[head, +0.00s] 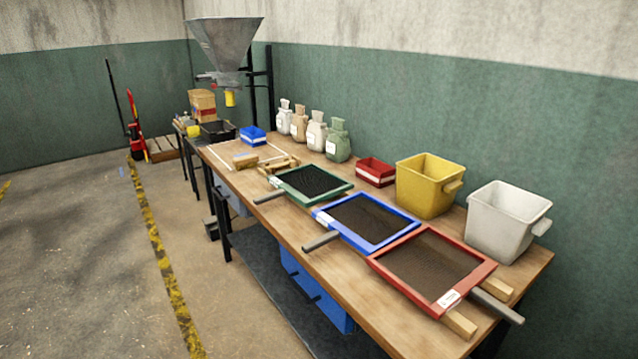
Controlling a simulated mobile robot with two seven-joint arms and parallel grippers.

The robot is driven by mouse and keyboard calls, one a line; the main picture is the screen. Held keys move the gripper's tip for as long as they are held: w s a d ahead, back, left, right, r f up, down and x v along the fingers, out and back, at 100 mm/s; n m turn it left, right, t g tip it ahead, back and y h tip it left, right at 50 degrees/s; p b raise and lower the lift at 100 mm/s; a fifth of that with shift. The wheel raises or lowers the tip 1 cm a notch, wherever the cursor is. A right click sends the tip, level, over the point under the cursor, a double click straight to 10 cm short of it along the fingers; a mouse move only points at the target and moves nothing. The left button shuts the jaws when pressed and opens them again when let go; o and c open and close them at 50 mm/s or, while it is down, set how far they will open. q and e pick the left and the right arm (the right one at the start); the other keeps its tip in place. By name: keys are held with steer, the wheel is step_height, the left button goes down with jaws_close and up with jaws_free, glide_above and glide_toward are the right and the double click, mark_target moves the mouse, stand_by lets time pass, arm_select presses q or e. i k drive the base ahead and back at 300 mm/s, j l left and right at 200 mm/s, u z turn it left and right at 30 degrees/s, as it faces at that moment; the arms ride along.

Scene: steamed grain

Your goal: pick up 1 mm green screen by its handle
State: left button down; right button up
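The green-framed screen (311,183) lies on the wooden workbench (346,270), the farthest of three framed screens. Its mesh is dark. Its grey handle (270,196) points left, toward the bench's front edge. A small white label shows on the near left part of the frame, too small to read. The blue-framed screen (368,221) lies just nearer, with its handle (321,241) also to the left. The red-framed screen (432,269) is nearest, its handle (497,306) pointing to the lower right. Neither of my grippers shows in the head view.
Wooden blocks (277,166) lie behind the green screen. Several tied sacks (337,142), a red bin (375,172), a yellow bucket (428,187) and a white bucket (505,222) line the wall side. A metal hopper (226,42) stands at the far end. The floor left of the bench is clear.

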mark_target(310, 185)
steer(key=i+j+z, duration=0.1)
steer(key=z, duration=0.4)
steer(key=j+z, duration=0.3)
steer(key=z, duration=0.15)
steer(key=j+z, duration=0.4)
steer(key=j, duration=0.45)
steer(key=j+z, duration=0.15)
steer(key=j, duration=0.75)
